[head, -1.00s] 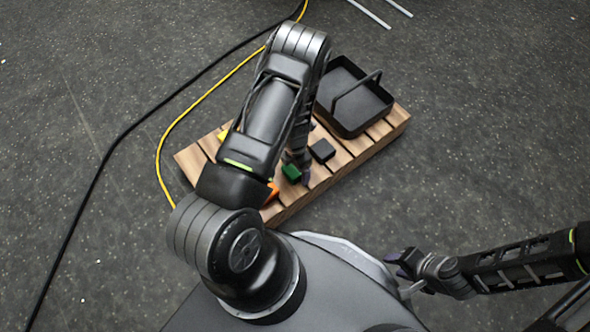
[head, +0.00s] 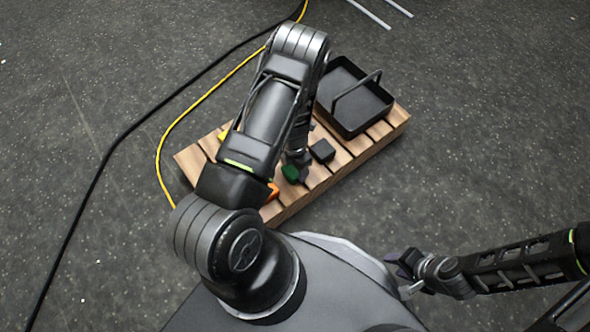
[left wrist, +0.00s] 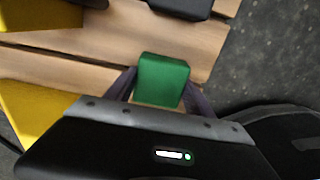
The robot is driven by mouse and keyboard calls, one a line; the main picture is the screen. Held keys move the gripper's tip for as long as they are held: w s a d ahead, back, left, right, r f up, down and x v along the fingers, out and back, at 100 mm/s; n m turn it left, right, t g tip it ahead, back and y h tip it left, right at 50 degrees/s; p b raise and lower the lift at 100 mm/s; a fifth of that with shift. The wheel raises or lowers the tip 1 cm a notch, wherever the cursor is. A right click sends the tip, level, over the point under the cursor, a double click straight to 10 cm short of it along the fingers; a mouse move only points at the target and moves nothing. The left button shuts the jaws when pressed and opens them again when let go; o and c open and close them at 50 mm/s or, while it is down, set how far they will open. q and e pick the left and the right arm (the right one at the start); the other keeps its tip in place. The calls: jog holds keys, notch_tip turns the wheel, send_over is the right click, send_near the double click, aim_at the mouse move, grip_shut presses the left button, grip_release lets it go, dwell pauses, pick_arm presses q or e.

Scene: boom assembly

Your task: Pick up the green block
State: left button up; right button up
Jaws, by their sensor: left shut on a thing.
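The green block (left wrist: 162,80) sits between the two fingers of my left gripper (left wrist: 160,92) in the left wrist view, with a finger against each side. My left gripper (head: 298,176) is shut on it. In the head view the green block (head: 291,173) shows as a small patch beside the gripper, low over the wooden slatted platform (head: 190,160). I cannot tell whether the block still touches the slats. My right gripper (head: 405,265) is at the lower right, away from the platform; its finger opening is too small to tell.
A black tray with a handle (head: 340,85) stands on the platform's right end. A black block (head: 322,151) lies near the green one. An orange piece (head: 271,192) and yellow pieces (left wrist: 40,110) are close by. A black and a yellow cable run along the floor at left.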

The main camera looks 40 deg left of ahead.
pick_arm(q)
jog(key=shift+c, duration=0.8)
jog(key=shift+r, duration=0.1)
notch_tip(320, 180, up, 9)
jog(key=p, duration=0.4)
jog(key=shift+r, duration=0.45)
